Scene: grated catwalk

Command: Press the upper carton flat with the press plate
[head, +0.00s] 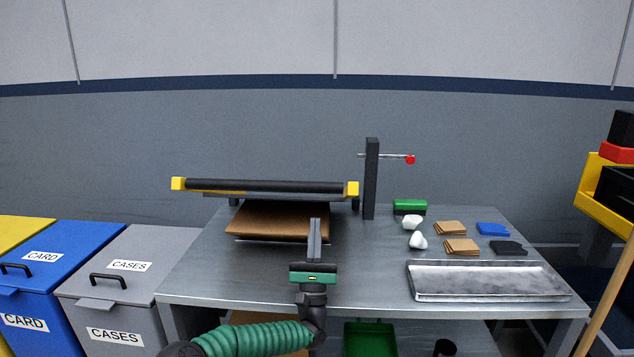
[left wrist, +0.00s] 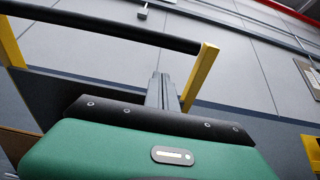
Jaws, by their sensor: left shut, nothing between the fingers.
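The press plate (head: 285,198) is a dark flat plate under a black handle bar (head: 265,186) with yellow ends, at the left of the bench. A brown carton (head: 270,220) lies under the plate, its front sloping; its top is mostly hidden. My left gripper (head: 315,222) is shut and empty, in front of the carton's right part and below the bar's right end. In the left wrist view, its closed fingers (left wrist: 163,92) point up beside a yellow bar bracket (left wrist: 200,77). My right gripper is not in view.
A post with a red-tipped lever (head: 371,180) stands right of the press. The steel bench (head: 360,285) holds a metal tray (head: 490,280), folded card pieces (head: 460,246) and white lumps (head: 417,240). Bins (head: 120,270) stand at left. Brown card (head: 265,318) shows below the bench top.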

